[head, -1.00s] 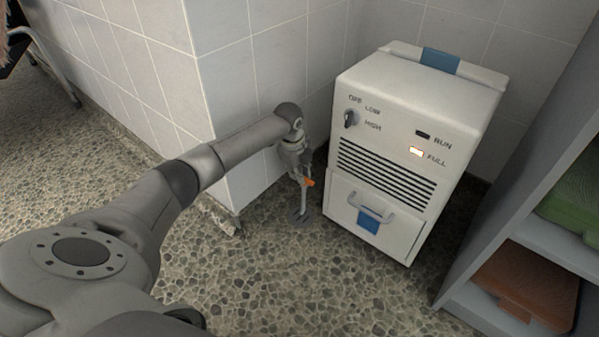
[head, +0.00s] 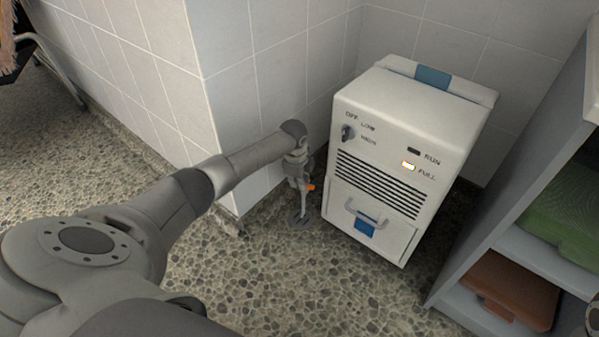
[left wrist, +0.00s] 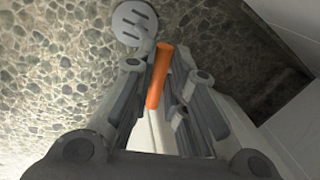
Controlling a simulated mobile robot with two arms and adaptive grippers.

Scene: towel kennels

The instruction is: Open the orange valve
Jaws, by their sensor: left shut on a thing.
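A round slotted drain cover (left wrist: 135,23) lies on the floor beside the pipe.
A white machine (head: 400,150) with a knob, a lit FULL lamp and a handled drawer stands just right of the valve. A tiled wall corner (head: 225,90) is close on the left. A grey shelf (head: 520,190) stands at the right. The pebbled floor in front is clear.

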